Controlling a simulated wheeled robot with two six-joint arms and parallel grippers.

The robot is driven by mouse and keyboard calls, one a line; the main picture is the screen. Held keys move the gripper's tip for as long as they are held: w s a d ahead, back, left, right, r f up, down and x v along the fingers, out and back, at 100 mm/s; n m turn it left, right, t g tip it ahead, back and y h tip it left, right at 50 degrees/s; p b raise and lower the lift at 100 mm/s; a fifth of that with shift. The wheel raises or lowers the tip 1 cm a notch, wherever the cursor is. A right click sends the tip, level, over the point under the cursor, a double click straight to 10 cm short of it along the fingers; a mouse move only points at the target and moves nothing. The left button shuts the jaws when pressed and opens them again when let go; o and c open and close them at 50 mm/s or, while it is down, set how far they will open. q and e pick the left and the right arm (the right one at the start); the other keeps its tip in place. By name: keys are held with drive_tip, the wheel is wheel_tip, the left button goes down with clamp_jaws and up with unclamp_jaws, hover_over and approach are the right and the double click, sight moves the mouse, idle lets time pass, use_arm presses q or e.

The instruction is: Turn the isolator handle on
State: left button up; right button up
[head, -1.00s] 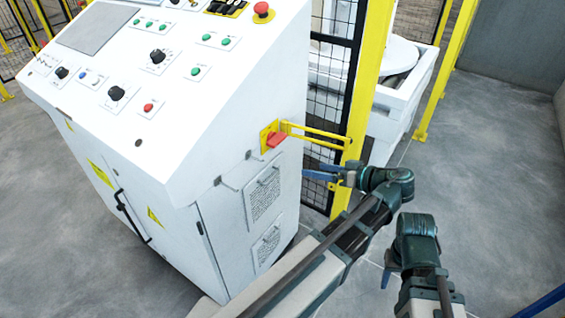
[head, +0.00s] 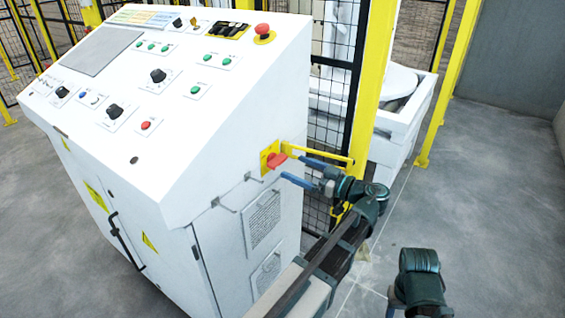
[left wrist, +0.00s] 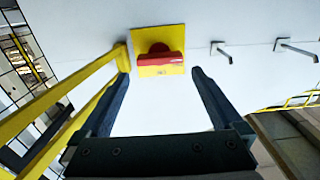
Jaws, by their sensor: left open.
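The isolator handle (head: 277,160) is a small red grip on a yellow plate (head: 265,160), on the side of the white control cabinet. In the left wrist view the red handle (left wrist: 160,59) lies crosswise on its yellow plate (left wrist: 172,36), ahead of the fingertips. My left gripper (head: 294,167) is open and empty, its blue fingers pointing at the handle. In the left wrist view the fingertips (left wrist: 160,73) stand either side of the handle's line, apparently short of it. My right gripper (head: 392,301) is low at the right; its jaws are mostly hidden.
A yellow bar bracket (head: 320,153) juts out beside the handle, close to my left gripper. Hooks (head: 228,206) stick out of the cabinet side (head: 230,240). A yellow post (head: 371,95) and mesh fence stand behind. Floor at the right is clear.

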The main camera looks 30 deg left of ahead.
sight(282, 161)
use_arm(q)
drive_tip(key=shift+w+a, duration=0.2)
drive_tip(key=shift+a, duration=2.65)
drive_tip(key=c, duration=1.1)
drive_tip(key=shift+o, duration=0.2)
